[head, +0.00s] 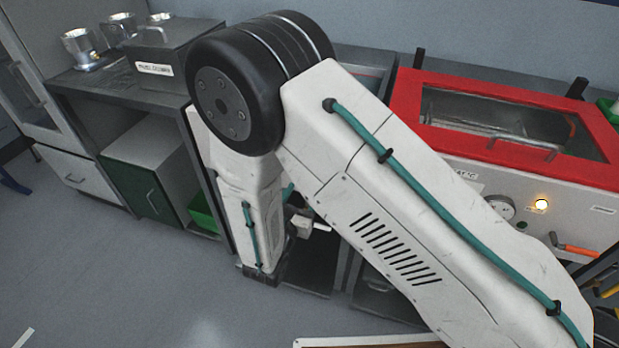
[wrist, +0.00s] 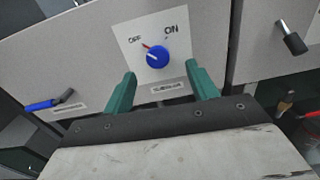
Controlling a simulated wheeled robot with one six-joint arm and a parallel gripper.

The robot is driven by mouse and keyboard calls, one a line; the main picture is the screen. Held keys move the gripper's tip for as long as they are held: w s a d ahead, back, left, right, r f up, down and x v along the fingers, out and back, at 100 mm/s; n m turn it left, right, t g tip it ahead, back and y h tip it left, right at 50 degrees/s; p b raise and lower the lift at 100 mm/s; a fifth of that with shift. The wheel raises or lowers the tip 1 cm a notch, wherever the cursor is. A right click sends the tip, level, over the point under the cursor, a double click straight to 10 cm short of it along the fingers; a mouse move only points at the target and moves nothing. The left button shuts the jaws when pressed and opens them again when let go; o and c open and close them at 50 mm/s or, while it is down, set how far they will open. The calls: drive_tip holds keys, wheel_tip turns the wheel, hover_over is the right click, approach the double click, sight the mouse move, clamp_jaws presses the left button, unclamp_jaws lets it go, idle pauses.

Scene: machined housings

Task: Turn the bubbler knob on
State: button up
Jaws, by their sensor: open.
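A round blue knob (wrist: 155,57) sits on a white plate marked OFF at upper left and ON at upper right in the wrist view. A red mark at the knob's upper left edge lies toward OFF. A small label (wrist: 167,89) below it is too blurred to read. My gripper (wrist: 160,71) is open, with one green finger low on each side of the knob. The fingers appear apart from the knob, and nothing is between them. In the head view my arm fills the middle; I cannot make out the knob or the fingers there.
A blue-handled lever (wrist: 46,104) is at left and a dark handle (wrist: 292,39) at right in the wrist view. In the head view, a red-framed tank (head: 410,105) with a dial (head: 499,207) and lit lamp (head: 541,204) stands at right. Floor (head: 110,270) at left is clear.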

drive_tip(key=x, duration=0.7)
drive_tip(key=shift+w+a+f, duration=0.2)
drive_tip(key=shift+w+f, duration=0.1)
drive_tip(key=shift+f, duration=0.05)
drive_tip(key=c, duration=1)
